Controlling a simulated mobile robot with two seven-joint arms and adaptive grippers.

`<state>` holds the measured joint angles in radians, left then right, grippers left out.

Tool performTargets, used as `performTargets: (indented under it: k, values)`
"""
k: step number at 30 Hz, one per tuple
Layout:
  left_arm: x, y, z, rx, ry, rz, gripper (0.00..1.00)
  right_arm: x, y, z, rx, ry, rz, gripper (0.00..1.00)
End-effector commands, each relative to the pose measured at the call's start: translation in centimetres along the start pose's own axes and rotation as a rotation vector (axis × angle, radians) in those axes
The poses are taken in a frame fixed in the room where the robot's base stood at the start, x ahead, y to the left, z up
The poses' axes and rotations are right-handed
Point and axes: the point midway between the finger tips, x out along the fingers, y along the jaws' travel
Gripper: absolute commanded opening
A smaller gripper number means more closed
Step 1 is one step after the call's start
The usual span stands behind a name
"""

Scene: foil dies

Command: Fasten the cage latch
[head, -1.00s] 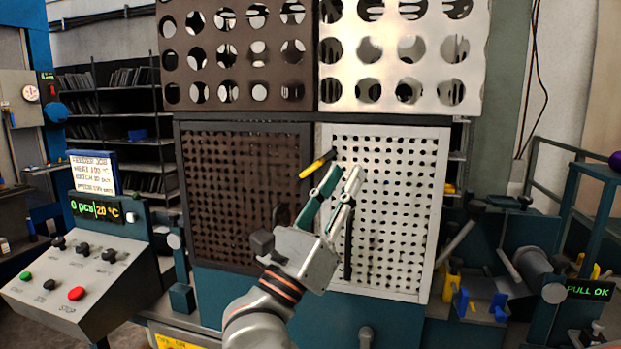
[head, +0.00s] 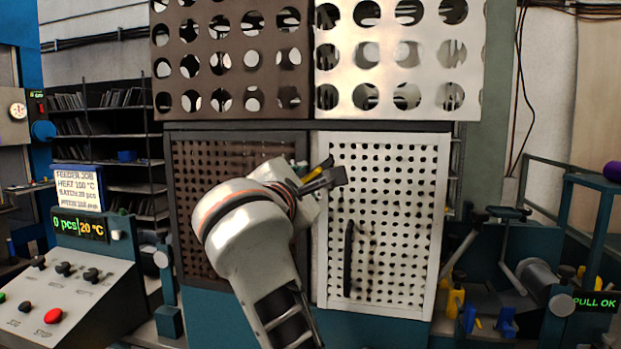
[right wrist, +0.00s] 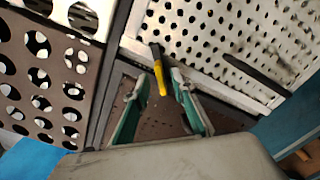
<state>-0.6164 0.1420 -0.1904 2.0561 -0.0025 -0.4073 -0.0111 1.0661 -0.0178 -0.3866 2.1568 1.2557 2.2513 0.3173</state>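The cage latch (head: 321,166), a short yellow and black lever, sits tilted where the dark left door (head: 190,215) meets the white right door (head: 400,225). My right gripper (head: 325,174) is at the latch, partly hidden behind its own wrist in the head view. In the right wrist view the two green and grey fingers (right wrist: 160,82) stand apart, with the yellow end of the latch (right wrist: 158,72) showing between their tips. I cannot tell whether they touch it. My left gripper is not in view.
A black bar handle (head: 348,258) stands on the white door. Large perforated panels, dark (head: 232,85) and pale (head: 385,75), are above the doors. A control console (head: 75,290) is at left, and a machine with a grey cylinder (head: 540,275) at right.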

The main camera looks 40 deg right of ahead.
Motion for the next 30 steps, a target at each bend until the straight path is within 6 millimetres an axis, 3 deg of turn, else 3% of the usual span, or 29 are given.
performTargets:
  k: [3, 9, 19, 20, 22, 23, 30]
  values:
    - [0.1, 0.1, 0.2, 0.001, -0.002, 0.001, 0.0, 1.8, -0.1, 0.1, -0.004, -0.004, -0.003, 0.25]
    - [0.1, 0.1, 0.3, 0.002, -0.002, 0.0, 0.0, 3.5, -0.1, 0.0, -0.002, -0.002, -0.002, 0.25]
    - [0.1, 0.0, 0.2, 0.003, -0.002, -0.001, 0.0, 3.8, -0.1, 0.0, -0.001, -0.001, -0.002, 0.25]
    - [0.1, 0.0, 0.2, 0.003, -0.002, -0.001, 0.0, 3.8, -0.1, 0.0, -0.001, -0.001, -0.002, 0.22]
    - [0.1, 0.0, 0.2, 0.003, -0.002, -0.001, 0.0, 3.8, -0.1, 0.0, -0.001, -0.001, -0.002, 0.04]
    - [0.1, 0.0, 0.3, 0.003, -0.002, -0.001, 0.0, 3.8, -0.1, 0.0, -0.001, -0.001, -0.002, 0.0]
    - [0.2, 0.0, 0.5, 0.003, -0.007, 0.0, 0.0, 3.8, -0.1, 0.0, 0.003, -0.001, -0.002, 0.0]
